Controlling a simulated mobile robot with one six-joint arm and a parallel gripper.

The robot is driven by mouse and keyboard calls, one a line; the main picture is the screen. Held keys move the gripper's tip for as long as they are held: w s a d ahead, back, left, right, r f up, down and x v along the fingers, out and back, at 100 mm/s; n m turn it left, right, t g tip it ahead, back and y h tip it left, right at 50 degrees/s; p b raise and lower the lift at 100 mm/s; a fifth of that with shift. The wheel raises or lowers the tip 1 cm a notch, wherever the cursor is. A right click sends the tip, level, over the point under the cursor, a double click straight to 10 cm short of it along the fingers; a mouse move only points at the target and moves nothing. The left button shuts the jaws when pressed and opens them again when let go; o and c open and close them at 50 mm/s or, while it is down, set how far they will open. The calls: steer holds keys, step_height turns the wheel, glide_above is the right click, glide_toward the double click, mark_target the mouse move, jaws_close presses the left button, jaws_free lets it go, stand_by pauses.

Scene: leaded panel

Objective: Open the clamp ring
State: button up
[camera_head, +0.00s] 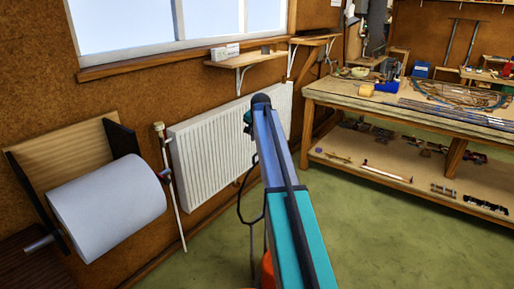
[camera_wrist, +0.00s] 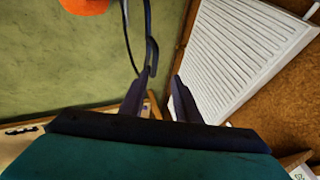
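I cannot make out a clamp ring in either view. In the wrist view, the two dark fingers of my gripper (camera_wrist: 161,82) stand apart with a gap between them. Nothing shows between them; floor and wall are seen beyond. My gripper itself cannot be made out in the head view, where my arm reaches up through the middle.
A white radiator (camera_head: 222,140) is on the brown wall, with a paper roll (camera_head: 108,206) to its left and a small shelf (camera_head: 245,59) above. A cluttered workbench (camera_head: 335,92) with a lower shelf (camera_head: 405,176) stands at right. Green floor (camera_head: 370,240) between is clear.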

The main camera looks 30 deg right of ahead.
steer(key=shift+v, duration=1.35)
steer(key=shift+s, duration=0.1)
